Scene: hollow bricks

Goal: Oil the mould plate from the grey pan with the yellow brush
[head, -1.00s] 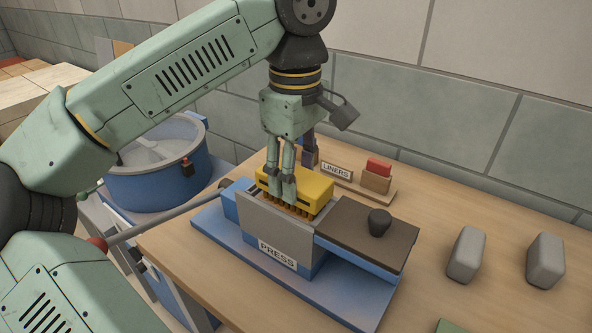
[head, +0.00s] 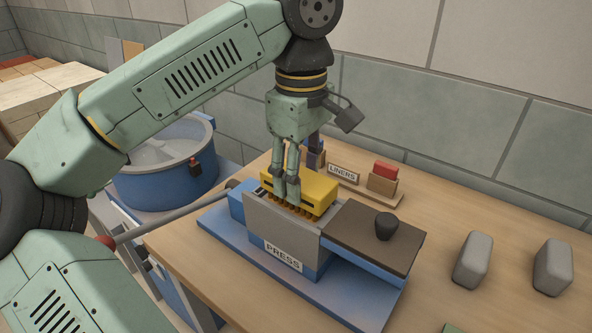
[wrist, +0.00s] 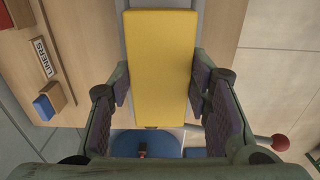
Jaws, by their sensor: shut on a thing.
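The yellow brush (head: 317,190) is a block with brown bristles underneath. My gripper (head: 287,187) is shut on it, pointing down, with a finger on each side. In the wrist view the brush's yellow top (wrist: 160,65) lies between the finger pads. The brush is over the open box of the press (head: 270,228), and its bristles reach down behind the grey front wall. That wall hides the bristle tips, so I cannot tell whether they touch anything. The mould plate is not visible; the box inside is covered. I cannot make out the grey pan.
A dark lid with a black knob (head: 384,228) sits at the press's right. Two grey blocks (head: 472,260) (head: 553,267) stand farther right. A liners rack (head: 368,190) is behind. A blue drum (head: 165,180) and a red-knobbed lever (head: 170,220) are at left. The front right bench is mostly clear.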

